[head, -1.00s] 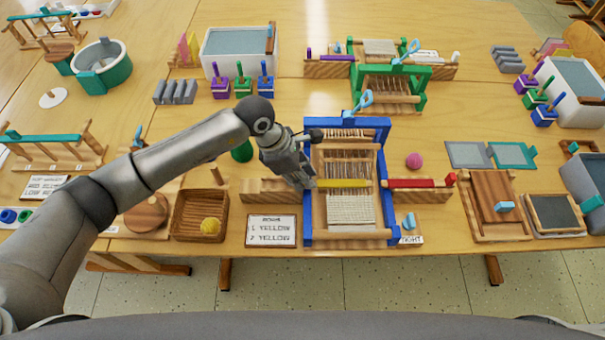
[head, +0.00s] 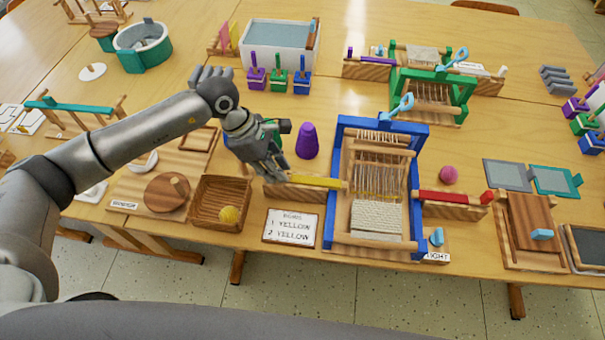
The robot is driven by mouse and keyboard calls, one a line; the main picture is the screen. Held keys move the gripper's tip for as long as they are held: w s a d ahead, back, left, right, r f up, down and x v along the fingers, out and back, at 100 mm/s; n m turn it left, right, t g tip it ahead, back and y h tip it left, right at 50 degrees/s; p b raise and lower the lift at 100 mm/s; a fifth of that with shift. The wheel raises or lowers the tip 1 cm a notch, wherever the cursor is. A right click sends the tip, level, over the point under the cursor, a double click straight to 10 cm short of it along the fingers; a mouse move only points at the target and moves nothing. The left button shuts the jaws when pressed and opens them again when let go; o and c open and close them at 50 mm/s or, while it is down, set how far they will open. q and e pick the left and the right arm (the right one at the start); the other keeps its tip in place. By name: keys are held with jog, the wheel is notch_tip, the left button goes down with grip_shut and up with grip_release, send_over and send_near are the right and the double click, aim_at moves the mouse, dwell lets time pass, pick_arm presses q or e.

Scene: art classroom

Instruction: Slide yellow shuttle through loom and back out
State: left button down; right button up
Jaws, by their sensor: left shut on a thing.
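The blue-framed loom (head: 422,170) stands on the table right of the middle, with pale warp threads and a woven white part (head: 377,217). The yellow shuttle (head: 318,181) lies level above the wooden block (head: 305,194) on the loom's left. Its right end reaches the loom's left blue post. My left gripper (head: 277,174) is shut on the shuttle's left end, which its fingers partly hide. A thin yellowish line seems to cross the warp. A red shuttle (head: 452,198) lies on the right block (head: 468,209). My right gripper is not in view.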

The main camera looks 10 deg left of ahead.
pick_arm(q)
jog(key=shift+a, duration=0.8)
jog(key=shift+w, duration=0.1)
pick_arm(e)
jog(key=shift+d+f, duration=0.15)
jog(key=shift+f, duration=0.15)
pick_arm(q)
jog(key=c, duration=1.3)
grip_release()
jog(key=shift+a, duration=0.15)
jog(key=shift+r, duration=0.2)
jog(key=v, duration=1.1)
jog(key=shift+a+r, duration=0.2)
jog(key=shift+r, duration=0.1)
